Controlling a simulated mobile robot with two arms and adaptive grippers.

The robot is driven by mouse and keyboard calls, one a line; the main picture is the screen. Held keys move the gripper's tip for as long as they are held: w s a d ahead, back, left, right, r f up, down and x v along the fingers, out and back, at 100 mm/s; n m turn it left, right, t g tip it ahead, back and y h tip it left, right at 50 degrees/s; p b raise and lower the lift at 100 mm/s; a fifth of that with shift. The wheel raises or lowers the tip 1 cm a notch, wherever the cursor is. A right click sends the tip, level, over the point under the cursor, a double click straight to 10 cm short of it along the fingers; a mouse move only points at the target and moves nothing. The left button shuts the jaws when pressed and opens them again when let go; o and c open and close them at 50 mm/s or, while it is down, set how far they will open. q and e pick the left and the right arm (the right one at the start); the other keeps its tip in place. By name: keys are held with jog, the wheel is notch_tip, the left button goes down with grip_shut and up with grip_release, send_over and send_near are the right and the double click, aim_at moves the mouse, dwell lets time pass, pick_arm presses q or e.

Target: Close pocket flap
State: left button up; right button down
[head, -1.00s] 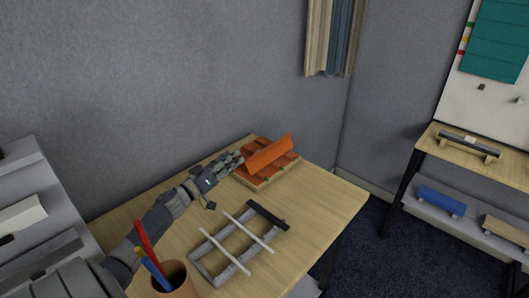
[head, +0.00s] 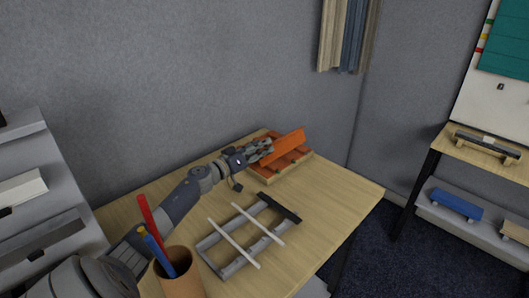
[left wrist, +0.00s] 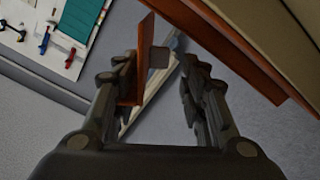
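The orange pocket flap (head: 285,147) stands tilted up over an orange-lined wooden pocket board (head: 290,167) at the table's far end. My left gripper (head: 265,150) is at the flap's left end in the head view, with its fingers close to it. In the left wrist view my left gripper (left wrist: 158,90) has its fingers wide apart. The flap's reddish-brown edge (left wrist: 145,45) shows beside the left finger, reaching into the gap; I cannot tell whether they touch. The board (left wrist: 240,40) crosses the upper right of that view. My right gripper is not in view.
A grey rack with white rods (head: 245,237) lies nearer on the table (head: 335,192). A brown cup (head: 180,275) with red and blue sticks stands at the front. A grey wall is behind the table; a shelf unit (head: 460,190) stands at right.

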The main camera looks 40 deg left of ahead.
pick_arm(q)
jog(key=shift+w+d+b, duration=0.15)
jog(key=shift+w+b, duration=0.3)
jog(key=shift+w, duration=0.65)
grip_shut()
jog(key=shift+r, duration=0.1)
